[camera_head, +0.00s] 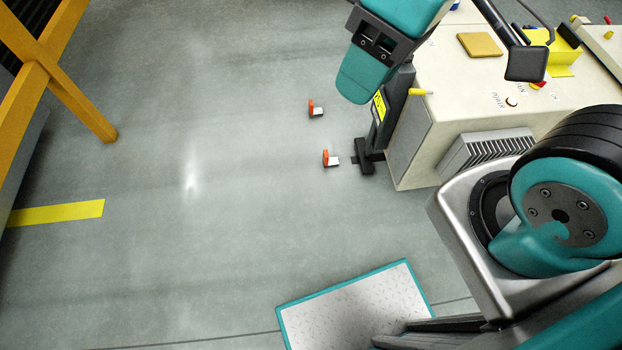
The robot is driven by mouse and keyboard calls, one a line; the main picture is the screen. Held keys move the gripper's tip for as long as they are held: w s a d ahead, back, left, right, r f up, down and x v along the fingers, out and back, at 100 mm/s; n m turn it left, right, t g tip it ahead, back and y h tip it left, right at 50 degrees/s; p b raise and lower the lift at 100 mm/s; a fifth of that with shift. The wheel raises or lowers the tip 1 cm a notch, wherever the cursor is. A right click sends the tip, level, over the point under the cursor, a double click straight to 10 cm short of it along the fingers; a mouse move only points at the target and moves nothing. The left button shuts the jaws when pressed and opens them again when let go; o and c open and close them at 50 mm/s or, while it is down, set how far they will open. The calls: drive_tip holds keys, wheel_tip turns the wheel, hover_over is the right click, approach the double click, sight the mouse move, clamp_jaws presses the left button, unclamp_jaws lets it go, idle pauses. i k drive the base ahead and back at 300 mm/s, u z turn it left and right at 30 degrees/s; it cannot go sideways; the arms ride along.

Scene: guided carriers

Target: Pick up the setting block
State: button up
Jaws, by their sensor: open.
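I cannot tell for certain which thing is the setting block. A flat tan block (480,44) lies on top of the cream cabinet (412,150). Two small orange pieces with pale silver sides, an upper one (316,108) and a lower one (331,158), appear against the grey floor left of the cabinet. My gripper (366,157) is the dark tool below the teal wrist at top centre, pointing down by the cabinet's left side. It is open and holds nothing that I can see. Its fingertips are small and hard to make out.
A teal-edged pale speckled panel (345,306) is at the bottom. A yellow frame (55,70) stands at upper left, with a yellow floor stripe (60,213) below it. A yellow fixture (550,50) is at upper right. The floor at centre left is clear. My arm covers the lower right.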

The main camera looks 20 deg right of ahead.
sight(331, 158)
drive_tip(key=u, duration=0.25)
drive_tip(key=k, duration=0.7)
drive_tip(key=u, duration=0.75)
drive_tip(key=i, duration=0.95)
drive_tip(key=z, duration=0.75)
drive_tip(key=i, duration=1.1)
drive_tip(key=z, duration=0.7)
